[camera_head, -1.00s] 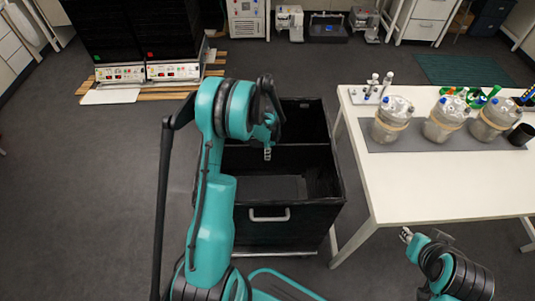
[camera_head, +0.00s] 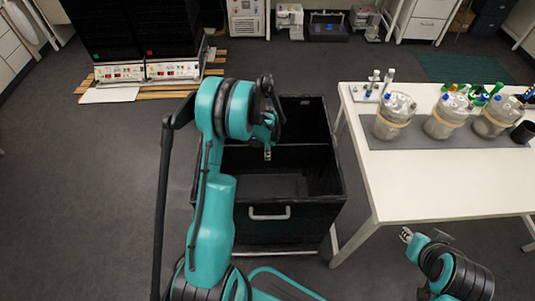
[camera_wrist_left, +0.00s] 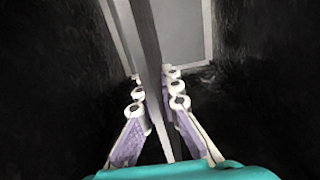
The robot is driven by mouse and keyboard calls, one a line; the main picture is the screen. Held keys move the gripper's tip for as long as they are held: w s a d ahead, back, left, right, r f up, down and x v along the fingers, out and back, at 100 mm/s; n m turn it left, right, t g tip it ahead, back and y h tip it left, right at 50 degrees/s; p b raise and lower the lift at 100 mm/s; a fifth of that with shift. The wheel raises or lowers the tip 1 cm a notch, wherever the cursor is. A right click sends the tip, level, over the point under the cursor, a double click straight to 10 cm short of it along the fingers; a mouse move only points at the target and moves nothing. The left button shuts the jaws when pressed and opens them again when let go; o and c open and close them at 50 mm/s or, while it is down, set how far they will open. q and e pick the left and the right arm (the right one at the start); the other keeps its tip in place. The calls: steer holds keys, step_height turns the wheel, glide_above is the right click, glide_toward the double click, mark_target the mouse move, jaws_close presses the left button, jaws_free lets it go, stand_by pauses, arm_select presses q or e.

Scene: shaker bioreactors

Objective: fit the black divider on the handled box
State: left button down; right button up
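The handled box (camera_head: 248,232) is black, open at the top, with a light handle (camera_head: 270,212) on its near side. The black divider (camera_head: 305,155) stands upright across the box, splitting it into a far and a near part. My left gripper (camera_head: 267,152) points down into the box at the divider's upper edge. In the left wrist view the divider (camera_wrist_left: 148,38) runs between the gripper's fingers (camera_wrist_left: 157,88), which appear closed on it from both sides. The divider's lower edge and its left end are hidden. My right gripper (camera_head: 406,236) is beside the table, too small to read.
Black shaker cabinets (camera_head: 120,35) stand at the back left on wooden pallets. The floor left of my arm is clear.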

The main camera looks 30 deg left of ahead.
mark_target(268, 162)
arm_select(q)
steer(key=shift+f+b, duration=0.45)
steer(key=shift+f, duration=0.1)
steer(key=shift+f+b, duration=0.55)
steer(key=shift+f, duration=0.05)
steer(key=shift+f, duration=0.15)
stand_by(0.4)
steer(key=shift+f+b, duration=0.65)
steer(key=shift+b, duration=0.1)
steer(key=shift+f, duration=0.15)
steer(key=shift+f+b, duration=0.55)
steer(key=shift+b, duration=0.1)
steer(key=shift+f, duration=0.2)
